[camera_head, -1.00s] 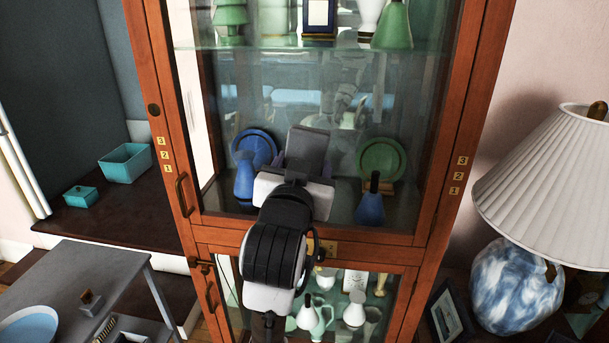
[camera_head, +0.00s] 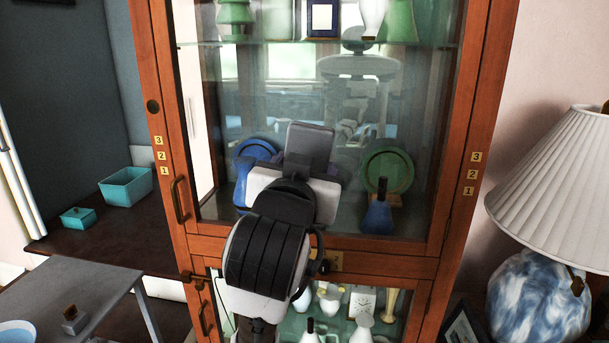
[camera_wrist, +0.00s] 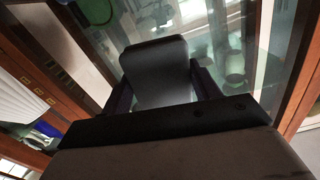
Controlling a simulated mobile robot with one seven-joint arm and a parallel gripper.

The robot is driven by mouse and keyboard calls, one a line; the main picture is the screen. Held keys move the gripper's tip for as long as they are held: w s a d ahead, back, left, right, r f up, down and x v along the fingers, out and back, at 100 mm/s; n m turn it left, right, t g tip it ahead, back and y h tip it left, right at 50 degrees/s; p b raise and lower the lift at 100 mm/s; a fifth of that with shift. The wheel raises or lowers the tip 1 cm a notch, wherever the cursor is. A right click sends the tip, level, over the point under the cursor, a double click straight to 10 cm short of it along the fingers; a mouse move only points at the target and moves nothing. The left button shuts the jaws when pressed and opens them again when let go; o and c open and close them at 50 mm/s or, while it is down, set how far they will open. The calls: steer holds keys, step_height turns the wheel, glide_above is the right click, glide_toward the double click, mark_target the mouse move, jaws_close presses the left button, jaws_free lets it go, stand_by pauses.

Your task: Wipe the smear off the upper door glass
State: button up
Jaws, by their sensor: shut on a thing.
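My gripper (camera_head: 306,165) is shut on a grey rounded pad (camera_head: 311,143), held upright in front of the lower middle of the upper door glass (camera_head: 235,95). In the wrist view, the pad (camera_wrist: 155,72) sits between the two dark fingers (camera_wrist: 160,88), with the glass behind it. I cannot tell whether the pad touches the glass. The glass carries bright window reflections and a reflection of my own body. I cannot make out the smear among them; the pad and my arm cover part of the pane.
Behind the glass stand a blue plate (camera_head: 257,150), a green plate (camera_head: 387,172) and a blue vase (camera_head: 377,215). A lamp (camera_head: 540,290) stands close at right; a grey table (camera_head: 85,290) is at lower left.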

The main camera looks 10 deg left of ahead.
steer(key=shift+r, duration=0.1)
steer(key=shift+s, duration=1.5)
